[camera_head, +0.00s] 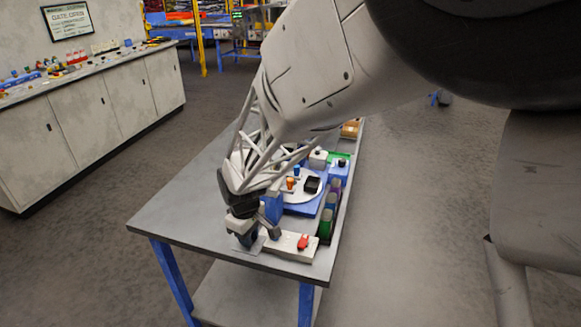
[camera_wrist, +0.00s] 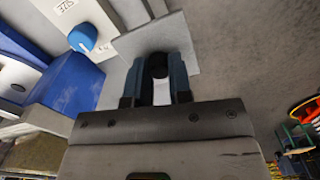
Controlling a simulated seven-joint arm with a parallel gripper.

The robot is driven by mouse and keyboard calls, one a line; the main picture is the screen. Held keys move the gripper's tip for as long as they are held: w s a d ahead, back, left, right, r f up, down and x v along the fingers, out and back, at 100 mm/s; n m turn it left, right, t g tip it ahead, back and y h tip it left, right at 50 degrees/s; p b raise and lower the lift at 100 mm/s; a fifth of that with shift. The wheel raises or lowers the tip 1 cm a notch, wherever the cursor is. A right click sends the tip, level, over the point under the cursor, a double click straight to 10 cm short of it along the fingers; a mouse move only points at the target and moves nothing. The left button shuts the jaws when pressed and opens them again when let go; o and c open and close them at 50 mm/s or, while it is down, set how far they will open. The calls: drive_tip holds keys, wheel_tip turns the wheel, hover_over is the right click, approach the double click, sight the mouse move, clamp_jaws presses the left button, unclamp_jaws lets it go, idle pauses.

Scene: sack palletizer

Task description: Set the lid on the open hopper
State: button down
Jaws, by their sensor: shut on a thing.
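My gripper (camera_wrist: 161,70) is shut on the dark knob of a flat grey plate, which looks like the lid (camera_wrist: 195,56). In the wrist view the plate lies just beyond the fingertips. In the head view my gripper (camera_head: 250,238) is low over the near end of the table, and part of the lid (camera_head: 254,246) shows beneath it. A blue box (camera_head: 273,208) stands just behind the gripper and may be the hopper; its opening is hidden. A blue body (camera_wrist: 62,75) shows at the left in the wrist view. I cannot tell whether the lid touches anything below.
A white box with a red knob (camera_head: 303,241) sits right of the gripper at the table's near edge. Coloured bins (camera_head: 326,222) line the right edge. The left of the grey table (camera_head: 190,208) is clear.

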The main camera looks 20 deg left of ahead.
drive_tip(key=w+a+r, duration=0.2)
drive_tip(key=w+r, duration=0.7)
drive_tip(key=w, duration=0.1)
drive_tip(key=w+a+r, duration=0.1)
drive_tip(key=w+r, duration=0.8)
drive_tip(key=w, duration=0.1)
drive_tip(key=shift+w+a+r, duration=0.2)
drive_tip(key=shift+w+a, duration=0.05)
drive_tip(key=shift+a, duration=0.15)
drive_tip(key=shift+f, duration=0.15)
drive_tip(key=shift+f, duration=2.35)
drive_tip(key=shift+f, duration=1.2)
idle(1.5)
drive_tip(key=c, duration=1)
unclamp_jaws()
